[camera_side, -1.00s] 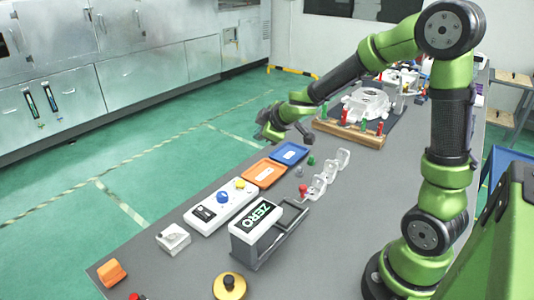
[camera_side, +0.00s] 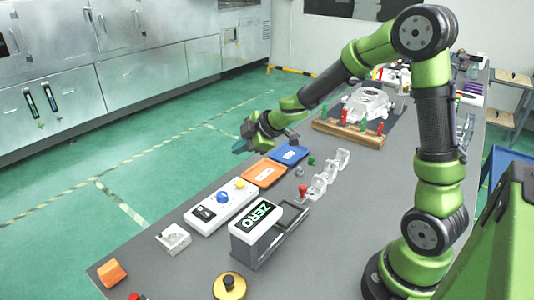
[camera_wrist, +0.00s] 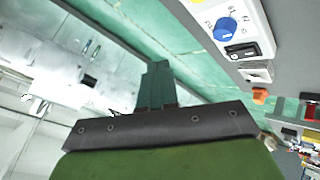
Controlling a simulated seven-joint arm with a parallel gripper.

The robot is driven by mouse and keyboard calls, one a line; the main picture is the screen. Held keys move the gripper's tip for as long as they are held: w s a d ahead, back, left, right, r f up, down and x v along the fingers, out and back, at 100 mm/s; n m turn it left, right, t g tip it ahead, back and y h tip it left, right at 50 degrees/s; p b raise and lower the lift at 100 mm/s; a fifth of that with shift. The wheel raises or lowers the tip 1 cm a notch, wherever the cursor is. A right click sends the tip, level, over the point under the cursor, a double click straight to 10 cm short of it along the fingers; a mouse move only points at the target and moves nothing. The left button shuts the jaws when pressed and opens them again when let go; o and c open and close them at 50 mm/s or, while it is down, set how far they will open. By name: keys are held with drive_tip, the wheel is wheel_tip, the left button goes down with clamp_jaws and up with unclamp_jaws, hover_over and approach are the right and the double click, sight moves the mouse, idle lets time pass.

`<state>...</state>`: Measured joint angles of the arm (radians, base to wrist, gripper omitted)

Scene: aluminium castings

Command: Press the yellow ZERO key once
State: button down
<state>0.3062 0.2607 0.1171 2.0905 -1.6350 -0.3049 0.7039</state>
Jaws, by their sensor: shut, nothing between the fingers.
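A yellow key (camera_side: 240,184) sits at the far end of a long white control box (camera_side: 212,212) on the grey table in the side view. A blue knob (camera_side: 222,197) is beside it on the same box. My gripper (camera_side: 241,147) is above and beyond the yellow key, over the far-left table edge, apart from the box. Its fingers are shut and empty; they also show in the wrist view (camera_wrist: 158,84).
A white unit with a ZERO sign (camera_side: 258,217) stands right of the box. Orange (camera_side: 264,173) and blue (camera_side: 289,153) trays lie beyond it. White brackets (camera_side: 318,188) stand to the right. A brass disc with a black knob (camera_side: 229,286) is near the front.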

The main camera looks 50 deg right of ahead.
sight(243, 184)
drive_tip(key=shift+f, duration=4.05)
drive_tip(key=shift+f, duration=0.45)
drive_tip(key=shift+f, duration=0.45)
drive_tip(key=shift+r, duration=0.9)
drive_tip(key=shift+r, duration=2.5)
